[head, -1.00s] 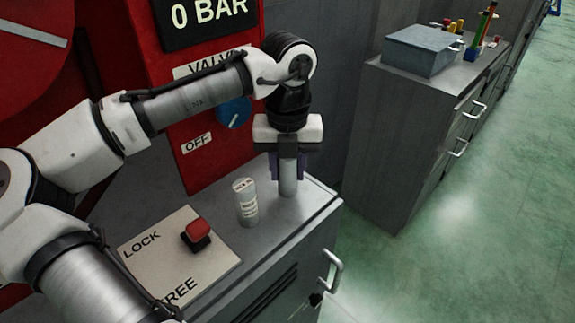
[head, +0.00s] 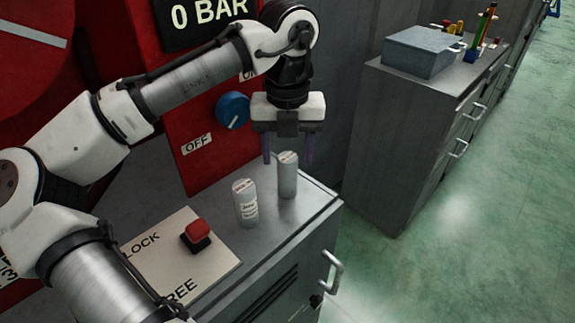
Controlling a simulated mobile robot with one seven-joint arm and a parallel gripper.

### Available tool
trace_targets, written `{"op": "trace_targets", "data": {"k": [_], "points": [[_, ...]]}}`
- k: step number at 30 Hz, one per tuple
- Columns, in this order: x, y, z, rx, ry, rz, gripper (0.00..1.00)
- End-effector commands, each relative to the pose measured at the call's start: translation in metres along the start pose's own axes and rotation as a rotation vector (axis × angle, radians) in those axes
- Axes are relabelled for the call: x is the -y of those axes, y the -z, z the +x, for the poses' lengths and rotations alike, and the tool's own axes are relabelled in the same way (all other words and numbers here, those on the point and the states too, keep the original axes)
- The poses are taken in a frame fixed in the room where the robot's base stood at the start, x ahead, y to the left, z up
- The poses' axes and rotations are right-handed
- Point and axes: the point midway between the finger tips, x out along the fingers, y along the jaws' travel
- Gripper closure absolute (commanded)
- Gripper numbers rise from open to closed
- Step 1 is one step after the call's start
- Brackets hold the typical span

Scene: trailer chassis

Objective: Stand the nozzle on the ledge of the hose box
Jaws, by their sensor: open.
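A grey cylinder (head: 288,176), apparently the nozzle, stands upright on the grey ledge (head: 262,240) in front of the red hose box (head: 205,165). A similar pale cylinder (head: 245,204) with a printed label stands upright just left of it, apart from it. My gripper (head: 288,154) is above the grey cylinder, open, pointing down. Its two purple fingers are on either side of the cylinder's top, and nothing is held between them. The cylinder's base rests on the ledge near its right back edge.
A LOCK/FREE plate (head: 180,262) with a red switch (head: 197,234) lies left on the ledge. A blue valve knob (head: 233,110) is on the red panel behind. A handle (head: 333,272) sticks out at the right front. A blue-grey box (head: 420,52) sits on a separate cabinet.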

Motion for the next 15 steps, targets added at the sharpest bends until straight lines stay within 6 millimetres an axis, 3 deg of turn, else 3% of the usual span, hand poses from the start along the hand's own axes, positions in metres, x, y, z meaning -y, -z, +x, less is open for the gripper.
{"op": "trace_targets", "data": {"k": [9,15], "points": [[0.0,0.0,-0.064,0.0,-0.001,0.0,0.44],[0.0,0.0,-0.077,-0.001,-0.001,0.002,0.44]]}}
